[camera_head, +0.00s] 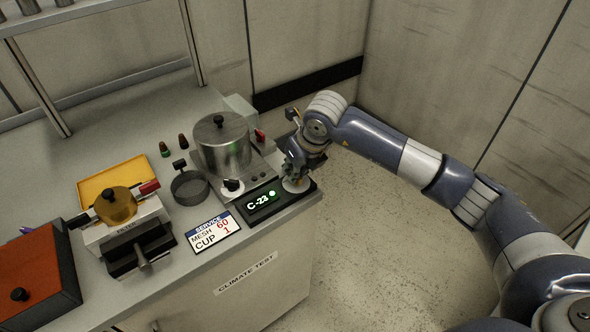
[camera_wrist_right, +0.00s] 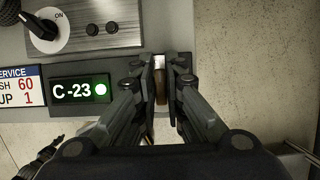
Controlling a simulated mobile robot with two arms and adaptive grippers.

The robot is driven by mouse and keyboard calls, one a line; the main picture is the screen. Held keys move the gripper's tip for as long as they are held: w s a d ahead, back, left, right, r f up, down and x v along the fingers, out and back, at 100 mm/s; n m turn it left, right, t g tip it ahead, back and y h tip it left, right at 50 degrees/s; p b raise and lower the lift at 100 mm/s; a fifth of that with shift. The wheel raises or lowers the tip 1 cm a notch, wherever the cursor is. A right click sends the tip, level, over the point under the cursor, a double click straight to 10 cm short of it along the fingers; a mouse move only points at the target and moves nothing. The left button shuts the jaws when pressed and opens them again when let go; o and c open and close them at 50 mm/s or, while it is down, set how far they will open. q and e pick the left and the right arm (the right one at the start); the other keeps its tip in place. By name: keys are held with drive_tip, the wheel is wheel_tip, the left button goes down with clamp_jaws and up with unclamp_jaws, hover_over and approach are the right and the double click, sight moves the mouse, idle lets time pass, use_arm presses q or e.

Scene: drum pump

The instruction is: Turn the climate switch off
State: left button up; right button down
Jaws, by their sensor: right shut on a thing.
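A black panel with a lit display reading C-23 and a green lamp (camera_head: 263,201) sits at the front right corner of the bench, above the words CLIMATE TEST. It also shows in the right wrist view (camera_wrist_right: 83,90). In the wrist view the right gripper (camera_wrist_right: 160,85) is shut on a small brown part, likely the climate switch (camera_wrist_right: 161,90), mostly hidden between the fingers.
A steel pot (camera_head: 222,145), a service card (camera_head: 213,232) and a filter press (camera_head: 135,240) stand further left. Open floor lies to the right.

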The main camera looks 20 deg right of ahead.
drive_tip(key=shift+s+f, duration=0.1)
drive_tip(key=shift+f, duration=0.05)
drive_tip(key=c, duration=1.7)
unclamp_jaws()
drive_tip(key=v, duration=1.2)
